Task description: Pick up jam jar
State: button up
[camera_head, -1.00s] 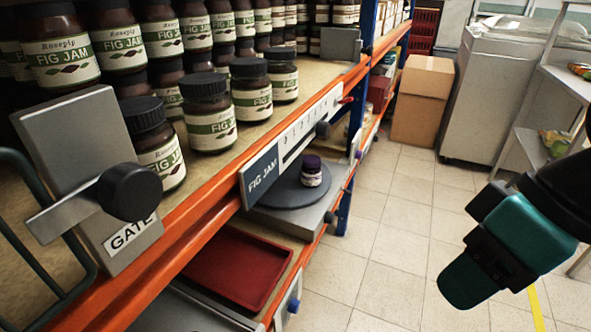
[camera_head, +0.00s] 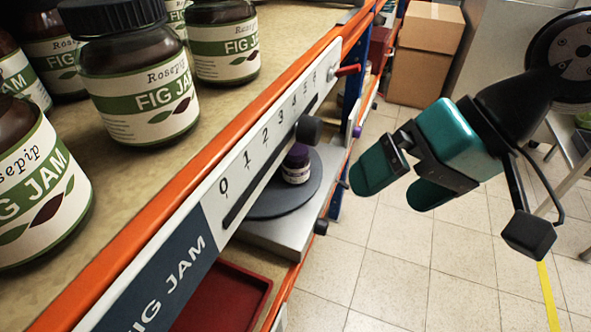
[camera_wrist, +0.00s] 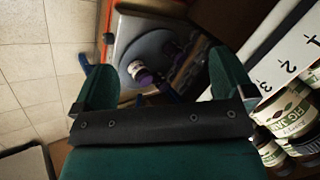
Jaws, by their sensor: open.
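Dark jars labelled FIG JAM, such as one with a black lid (camera_head: 142,80), stand upright on the upper shelf at the left. A smaller jar with a purple lid and white label (camera_head: 297,165) stands on a round grey disc (camera_head: 270,207) on the lower level. It also shows in the wrist view (camera_wrist: 140,73), between and beyond my fingers. My gripper (camera_head: 402,187) has teal fingers, is open and empty, and hangs over the aisle, right of the shelf and apart from every jar. In the wrist view, my gripper (camera_wrist: 165,80) shows its two fingers spread.
An orange shelf beam (camera_head: 180,190) with a numbered slider scale (camera_head: 265,135) and a knob (camera_head: 309,129) runs between jars and aisle. A red tray (camera_head: 235,300) lies below. Cardboard boxes (camera_head: 425,60) stand at the back. The tiled floor is clear.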

jog(key=w+a+f+m+t+y+b, duration=0.1)
jog(key=w+a+f+m+y+b, duration=0.15)
jog(key=f, duration=0.25)
jog(key=w+a+f+m+y+b, duration=0.1)
jog(key=w+a+f+m+b, duration=0.15)
jog(key=f+m+b, duration=0.2)
jog(key=m+t+y+b, duration=0.2)
jog(key=m+t+b, duration=1.05)
jog(key=m, duration=1.05)
send_near(304, 157)
jog(key=shift+g, duration=0.75)
jog(key=w+a+p, duration=0.1)
jog(key=p, duration=0.2)
jog(key=w+a+r+p, duration=0.1)
jog(key=w+p, duration=0.1)
jog(key=p, duration=0.2)
jog(key=w+a+p, duration=0.1)
jog(key=p, duration=0.2)
jog(key=shift+w+a+r+p, duration=0.2)
jog(key=shift+a+r+p, duration=0.1)
jog(key=shift+a, duration=0.05)
jog(key=p+x, duration=0.1)
jog(key=p, duration=0.4)
jog(key=shift+w+a, duration=0.2)
jog(key=shift+w, duration=0.05)
jog(key=shift+w+a+f+p, duration=0.2)
jog(key=shift+f+p, duration=0.1)
jog(key=shift+p, duration=0.6)
jog(key=shift+a+p, duration=0.1)
jog(key=shift+p, duration=0.35)
